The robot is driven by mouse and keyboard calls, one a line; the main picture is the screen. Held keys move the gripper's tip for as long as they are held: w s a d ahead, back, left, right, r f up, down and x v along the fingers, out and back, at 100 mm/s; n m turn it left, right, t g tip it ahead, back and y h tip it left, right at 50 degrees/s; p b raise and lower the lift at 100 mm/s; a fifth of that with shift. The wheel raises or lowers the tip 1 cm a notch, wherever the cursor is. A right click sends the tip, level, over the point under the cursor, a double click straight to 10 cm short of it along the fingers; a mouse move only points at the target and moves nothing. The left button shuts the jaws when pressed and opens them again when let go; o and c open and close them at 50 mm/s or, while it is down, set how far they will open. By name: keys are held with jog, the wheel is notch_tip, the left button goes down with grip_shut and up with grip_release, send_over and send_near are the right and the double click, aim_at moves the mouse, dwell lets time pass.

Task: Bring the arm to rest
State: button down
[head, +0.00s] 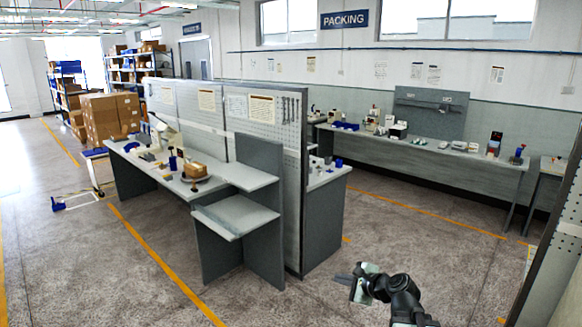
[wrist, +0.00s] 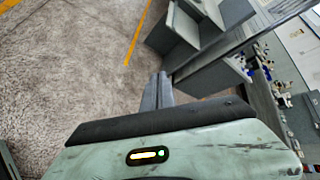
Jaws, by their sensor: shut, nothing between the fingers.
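My gripper (head: 343,279) shows at the lower right of the head view, held out over bare floor and pointing left. Its fingers are together with nothing between them. In the wrist view the shut fingers (wrist: 158,92) stick out past the dark edge of the gripper body, with floor and a grey bench unit beyond. My arm is bent, and its lower part runs out of the bottom of the head view.
A workbench (head: 130,156) with a tall grey partition (head: 220,112) stands left of my gripper, its stepped shelves (head: 232,215) nearest. A long bench (head: 440,150) lines the back wall. A grey panel (head: 560,240) rises at the right edge. Floor around my gripper is clear.

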jog(key=s+a+f+n+g+b, duration=0.2)
jog(key=s+a+f+n+g, duration=0.3)
jog(key=a+f+n, duration=0.35)
jog(key=s+d+f+n+g+h, duration=0.5)
jog(key=s+d+f+n+h, duration=0.1)
jog(key=s+n, duration=0.4)
jog(key=shift+s+d+f, duration=0.6)
jog(key=shift+s+d, duration=0.15)
jog(key=shift+d, duration=0.45)
jog(key=shift+n, duration=0.25)
